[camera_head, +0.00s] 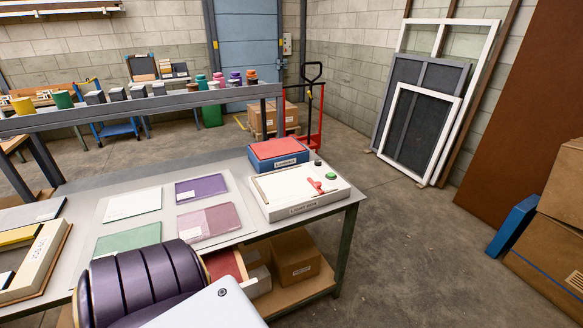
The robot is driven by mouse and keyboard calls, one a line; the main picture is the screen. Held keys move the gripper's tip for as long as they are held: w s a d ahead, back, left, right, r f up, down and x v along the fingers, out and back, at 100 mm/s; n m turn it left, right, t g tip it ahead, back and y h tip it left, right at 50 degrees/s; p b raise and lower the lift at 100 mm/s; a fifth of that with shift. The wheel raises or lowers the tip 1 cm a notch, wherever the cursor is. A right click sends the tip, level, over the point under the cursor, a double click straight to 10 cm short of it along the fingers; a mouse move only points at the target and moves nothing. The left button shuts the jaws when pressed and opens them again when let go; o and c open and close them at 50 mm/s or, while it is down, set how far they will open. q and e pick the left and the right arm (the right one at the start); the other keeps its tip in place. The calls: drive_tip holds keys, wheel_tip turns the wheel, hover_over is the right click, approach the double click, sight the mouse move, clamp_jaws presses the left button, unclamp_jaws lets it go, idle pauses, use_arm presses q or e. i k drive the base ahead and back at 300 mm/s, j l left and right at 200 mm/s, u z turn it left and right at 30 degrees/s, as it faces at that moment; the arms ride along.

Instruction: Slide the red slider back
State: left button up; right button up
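A white control box (291,194) sits at the right end of the grey worktable (85,229). A small red piece (315,185), which looks like the red slider, is on its top face, right of the middle. A narrow red arm or tab sticks out from it toward the right. A green button (331,176) is just behind it, and a darker button (317,162) is at the box's back corner. Nothing touches the red piece. Neither of my grippers is in view, so their state is hidden.
A blue box with a red lid (278,148) stands directly behind the control box. Coloured panels (201,188) lie on the table to the left. A drawer (226,264) with a red inside stands open below the front edge. A raised grey rail (150,104) crosses behind.

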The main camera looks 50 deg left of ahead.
sight(317, 185)
drive_tip(key=u, duration=1.45)
drive_tip(key=l+u, duration=0.35)
drive_tip(key=l, duration=0.2)
drive_tip(key=l+u, duration=0.3)
drive_tip(key=l, duration=0.2)
drive_tip(key=k+l+u, duration=0.2)
drive_tip(key=l+u, duration=0.15)
drive_tip(key=l, duration=0.15)
